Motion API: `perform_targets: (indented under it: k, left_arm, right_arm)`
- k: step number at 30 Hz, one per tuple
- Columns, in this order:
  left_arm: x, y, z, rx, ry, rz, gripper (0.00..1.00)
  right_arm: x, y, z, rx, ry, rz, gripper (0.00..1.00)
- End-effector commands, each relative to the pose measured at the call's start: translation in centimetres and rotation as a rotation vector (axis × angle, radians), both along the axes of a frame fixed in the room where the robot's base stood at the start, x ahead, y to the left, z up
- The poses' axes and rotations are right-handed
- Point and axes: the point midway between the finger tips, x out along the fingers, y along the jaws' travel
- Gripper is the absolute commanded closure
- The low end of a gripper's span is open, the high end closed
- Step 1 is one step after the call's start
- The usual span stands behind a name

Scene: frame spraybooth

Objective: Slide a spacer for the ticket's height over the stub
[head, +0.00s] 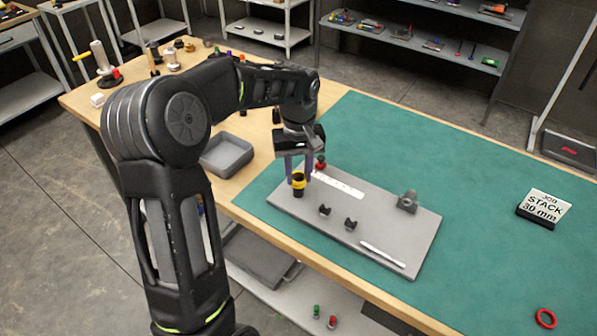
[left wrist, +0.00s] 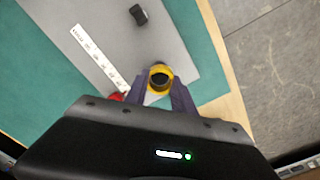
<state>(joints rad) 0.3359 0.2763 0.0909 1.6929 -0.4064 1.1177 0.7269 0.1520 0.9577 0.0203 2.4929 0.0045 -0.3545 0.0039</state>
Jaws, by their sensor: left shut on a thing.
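My left gripper (head: 298,179) is shut on a yellow ring-shaped spacer (head: 298,178) near the board's left corner. The spacer also shows between the purple fingers in the left wrist view (left wrist: 160,70). A black cylindrical part (head: 298,191) shows below the yellow and a dark centre shows inside it; I cannot tell whether this is the stub or how far the yellow sits over it. The ticket (head: 544,206) stands at the right and reads "STACK 30 mm", with a smaller top line hard to read. My right gripper is not in view.
The grey board (head: 330,229) carries a white marked strip (head: 338,184), black clips, a bracket (head: 408,201) and a white rod (head: 383,254). A red knob (head: 320,162) is close to my gripper. A red ring (head: 545,318) lies front right. A grey tray (head: 228,155) is left.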

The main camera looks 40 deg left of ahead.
Motion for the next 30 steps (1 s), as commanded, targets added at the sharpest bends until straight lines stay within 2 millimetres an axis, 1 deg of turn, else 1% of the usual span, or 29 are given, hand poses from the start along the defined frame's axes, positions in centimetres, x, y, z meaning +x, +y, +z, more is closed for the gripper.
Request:
perform_targets:
  k: [21,30]
  left_arm:
    - [0.0,0.0,-1.9,0.0,0.0,0.0,1.0]
    - [0.0,0.0,-2.1,0.0,0.0,0.0,1.0]
  right_arm:
    - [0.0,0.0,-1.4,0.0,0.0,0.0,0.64]
    - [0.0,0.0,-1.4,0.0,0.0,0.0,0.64]
